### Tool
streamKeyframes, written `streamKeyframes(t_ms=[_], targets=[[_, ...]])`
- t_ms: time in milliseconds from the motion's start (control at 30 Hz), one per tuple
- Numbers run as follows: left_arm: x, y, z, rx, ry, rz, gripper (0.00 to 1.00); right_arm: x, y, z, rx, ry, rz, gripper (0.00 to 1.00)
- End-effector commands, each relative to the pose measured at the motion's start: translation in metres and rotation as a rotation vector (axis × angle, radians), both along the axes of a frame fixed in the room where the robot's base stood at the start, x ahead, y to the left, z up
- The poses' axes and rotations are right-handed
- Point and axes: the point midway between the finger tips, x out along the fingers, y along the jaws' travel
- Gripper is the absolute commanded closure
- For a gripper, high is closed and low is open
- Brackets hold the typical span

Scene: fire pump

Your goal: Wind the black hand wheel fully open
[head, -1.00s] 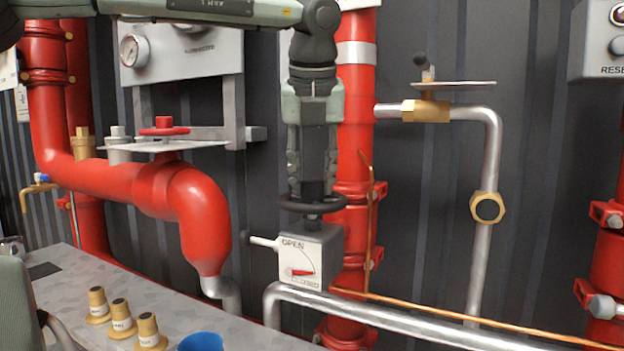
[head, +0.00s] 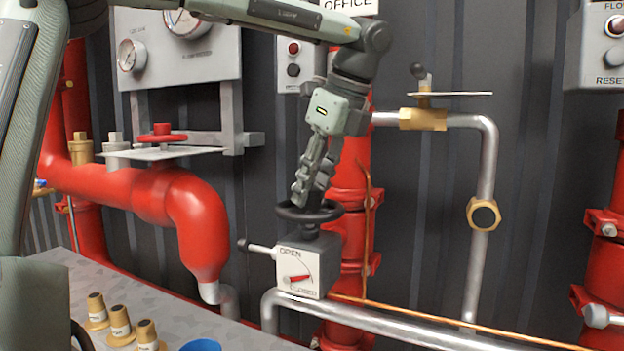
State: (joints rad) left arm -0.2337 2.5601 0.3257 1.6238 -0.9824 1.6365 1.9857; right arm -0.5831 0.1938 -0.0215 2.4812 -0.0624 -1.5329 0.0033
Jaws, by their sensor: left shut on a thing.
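The black hand wheel (head: 286,213) lies flat on a short stem above a grey valve box (head: 318,266). The box front has an OPEN label at the top, a CLOSED label at the bottom and a red pointer (head: 299,279). The pointer sits near the CLOSED end, tilted slightly up to the right. My left gripper (head: 306,196) comes down on the wheel from above, tilted, with its fingers shut on it. My right gripper is not in view.
A white lever (head: 262,248) with a dark knob sticks out left of the box. A red pipe (head: 351,180) stands right behind the wheel, with a thin copper pipe (head: 367,215) beside it. A silver pipe (head: 380,318) runs below. Brass fittings (head: 120,322) and a blue cup (head: 200,346) are on the bench.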

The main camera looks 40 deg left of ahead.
Motion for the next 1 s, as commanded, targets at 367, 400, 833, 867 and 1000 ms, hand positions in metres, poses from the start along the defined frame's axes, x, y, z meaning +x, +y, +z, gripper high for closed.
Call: streamKeyframes(t_ms=[367, 400, 833, 867, 1000], targets=[[0.002, 0.001, 0.002, 0.0, 0.001, 0.467, 1.0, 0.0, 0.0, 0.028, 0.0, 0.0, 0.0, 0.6], [0.002, 0.001, 0.001, 0.001, 0.001, 0.472, 1.0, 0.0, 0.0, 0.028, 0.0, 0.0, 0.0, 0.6], [0.004, 0.003, 0.006, 0.001, 0.003, 0.723, 1.0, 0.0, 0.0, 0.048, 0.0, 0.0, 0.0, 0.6], [0.004, 0.003, 0.006, 0.0, 0.004, 0.78, 1.0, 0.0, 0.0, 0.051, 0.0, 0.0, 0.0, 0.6], [0.004, 0.004, 0.004, 0.0, 0.003, 1.024, 1.0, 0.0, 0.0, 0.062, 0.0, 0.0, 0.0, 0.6]])
